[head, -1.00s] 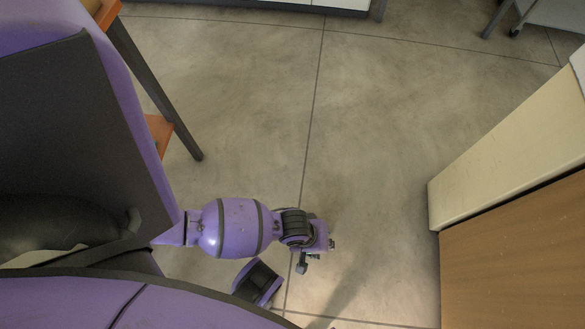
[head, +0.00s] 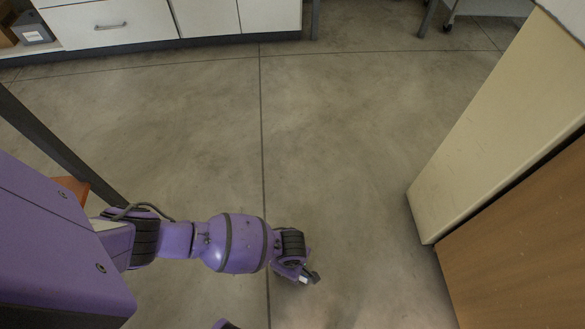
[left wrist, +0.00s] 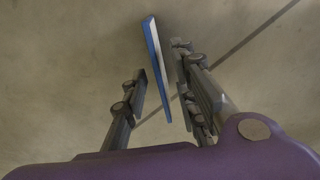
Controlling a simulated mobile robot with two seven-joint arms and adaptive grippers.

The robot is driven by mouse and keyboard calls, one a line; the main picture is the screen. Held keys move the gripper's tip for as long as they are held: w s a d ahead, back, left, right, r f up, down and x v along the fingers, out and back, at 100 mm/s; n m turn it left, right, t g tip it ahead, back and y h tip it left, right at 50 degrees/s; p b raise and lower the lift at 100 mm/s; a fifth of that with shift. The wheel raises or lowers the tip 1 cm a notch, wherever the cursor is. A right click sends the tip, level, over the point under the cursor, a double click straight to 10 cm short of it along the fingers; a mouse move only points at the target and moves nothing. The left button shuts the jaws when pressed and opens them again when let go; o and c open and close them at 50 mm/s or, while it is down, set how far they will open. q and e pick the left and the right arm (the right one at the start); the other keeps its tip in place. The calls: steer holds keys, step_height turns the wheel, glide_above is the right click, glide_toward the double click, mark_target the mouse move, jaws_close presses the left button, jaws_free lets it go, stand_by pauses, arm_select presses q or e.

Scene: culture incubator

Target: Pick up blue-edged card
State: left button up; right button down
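The blue-edged card (left wrist: 155,62) shows in the left wrist view as a thin, tilted plate with a blue edge and a pale face. It stands between the dark fingers of my left gripper (left wrist: 160,85), close along the right-hand fingers, and reaches past the fingertips. It appears held clear of the floor; contact with the left-hand finger is not clear. In the head view my left gripper (head: 303,274) is low in the picture over bare floor, and the card is hard to make out there. My right gripper is not in view.
A cream and wood-brown cabinet (head: 480,130) stands on the right. White drawers (head: 110,25) line the back. A dark table leg (head: 60,145) with an orange part (head: 72,188) is at left. A wheeled stand (head: 440,18) is at the back right. The concrete floor (head: 330,130) between is clear.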

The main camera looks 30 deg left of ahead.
arm_select(q)
steer(key=shift+f+b, duration=0.4)
steer(key=shift+f, duration=0.9)
steer(key=shift+f+b, duration=0.1)
steer(key=shift+b, duration=0.2)
jaws_close()
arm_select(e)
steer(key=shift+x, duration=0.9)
